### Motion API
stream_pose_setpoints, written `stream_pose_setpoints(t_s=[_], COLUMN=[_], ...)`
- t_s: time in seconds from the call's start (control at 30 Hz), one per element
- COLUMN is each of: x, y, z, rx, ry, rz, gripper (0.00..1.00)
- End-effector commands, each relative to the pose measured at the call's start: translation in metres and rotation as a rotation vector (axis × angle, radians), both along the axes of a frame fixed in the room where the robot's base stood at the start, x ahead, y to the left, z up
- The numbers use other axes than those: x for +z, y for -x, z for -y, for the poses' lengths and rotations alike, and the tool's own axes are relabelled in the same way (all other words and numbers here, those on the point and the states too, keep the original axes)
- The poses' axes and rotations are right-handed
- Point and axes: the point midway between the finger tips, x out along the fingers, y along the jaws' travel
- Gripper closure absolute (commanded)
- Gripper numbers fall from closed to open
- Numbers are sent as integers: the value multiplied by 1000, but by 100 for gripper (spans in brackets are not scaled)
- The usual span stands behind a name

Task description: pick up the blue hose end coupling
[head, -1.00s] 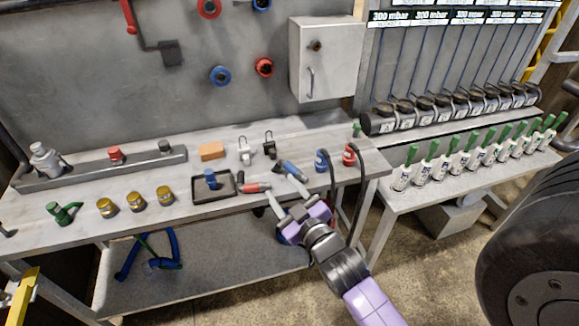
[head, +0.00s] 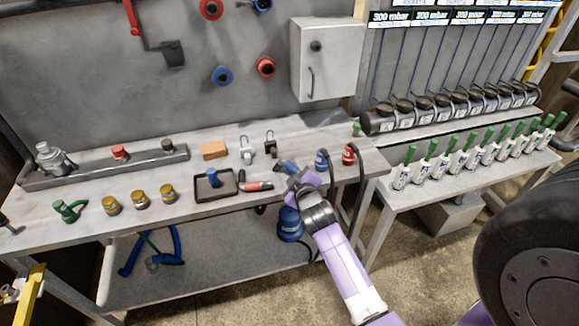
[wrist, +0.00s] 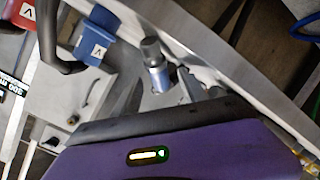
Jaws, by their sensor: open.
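The blue hose end coupling (head: 321,161) stands on the right part of the workbench, with a black hose running from it over the front edge. In the wrist view a blue coupling with a white label (wrist: 97,35) shows at the upper left, next to a black hose. My gripper (head: 294,181) is open, over the front part of the bench, to the left of the coupling and apart from it. A blue-handled tool (head: 286,166) lies by my gripper and is partly hidden by it. Whether they touch is unclear.
A red coupling (head: 348,155) with its own black hose stands just right of the blue one. A red-handled tool (head: 256,186) and a dark tray (head: 229,193) lie to the left. A wall cabinet (head: 325,60) hangs behind. A blue canister (head: 291,224) is below the bench.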

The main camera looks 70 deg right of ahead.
Motion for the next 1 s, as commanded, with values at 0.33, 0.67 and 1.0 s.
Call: stream_pose_setpoints(t_s=[0.33,0.67,1.0], x=[-5,-5,-4], y=[-10,-10,-10], z=[14,13,13], rx=[0,0,0], ry=[-1,-1,1], rz=[1,1,2], gripper=[49,97,100])
